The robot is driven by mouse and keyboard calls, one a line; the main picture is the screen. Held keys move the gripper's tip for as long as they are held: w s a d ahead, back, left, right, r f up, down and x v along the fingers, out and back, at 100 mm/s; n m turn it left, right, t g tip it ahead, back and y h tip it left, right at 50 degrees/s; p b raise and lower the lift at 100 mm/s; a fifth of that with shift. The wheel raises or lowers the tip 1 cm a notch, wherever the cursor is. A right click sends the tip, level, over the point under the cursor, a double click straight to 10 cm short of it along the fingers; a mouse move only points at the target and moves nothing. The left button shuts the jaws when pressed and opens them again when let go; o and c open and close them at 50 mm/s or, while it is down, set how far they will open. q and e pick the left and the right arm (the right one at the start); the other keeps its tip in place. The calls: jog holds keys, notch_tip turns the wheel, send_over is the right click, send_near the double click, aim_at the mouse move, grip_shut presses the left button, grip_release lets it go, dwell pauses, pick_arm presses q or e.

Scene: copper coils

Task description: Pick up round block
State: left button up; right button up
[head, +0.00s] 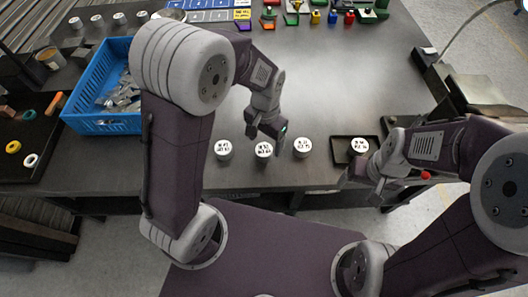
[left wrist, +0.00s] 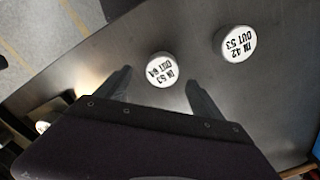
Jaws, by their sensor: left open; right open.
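Several round blocks with white, labelled tops stand on the grey table: a left one (head: 223,149), a middle one (head: 263,150) and a right one (head: 302,146). Another round block (head: 359,147) stands in a small black tray (head: 340,158). My left gripper (head: 266,131) is open and empty, above and just behind the middle block. In the left wrist view the middle block (left wrist: 161,68) appears between the lines of the open fingers (left wrist: 160,88), with the left block (left wrist: 236,41) beside it. My right gripper (head: 362,180) is open and empty near the black tray, at the table's front edge.
A blue crate (head: 88,123) with metal pieces stands at the left, beside a dark tray (head: 38,146) with rings. Smaller white-topped pieces (head: 97,20) stand at the back left. Coloured blocks (head: 315,16) line the back. The table's middle right is clear.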

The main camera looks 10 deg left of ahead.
aim_at(264, 149)
pick_arm(q)
jog(key=f, duration=0.4)
jog(key=shift+s+a+f+b, duration=0.1)
jog(key=shift+a+f+b, duration=0.15)
jog(key=shift+b, duration=0.15)
jog(key=shift+f, duration=0.35)
jog(key=shift+r, duration=0.1)
jog(key=shift+c, duration=0.9)
jog(key=c, duration=1.5)
jog(key=shift+r, duration=0.1)
jog(key=r, duration=0.3)
jog(key=r+p, duration=0.1)
jog(key=shift+w+d+r, duration=0.2)
jog(key=shift+d+r, duration=0.1)
jog(key=shift+d, duration=0.1)
jog(key=d+r+p, duration=0.1)
jog(key=d+r, duration=0.5)
jog(key=d, duration=0.5)
jog(key=shift+w, duration=0.35)
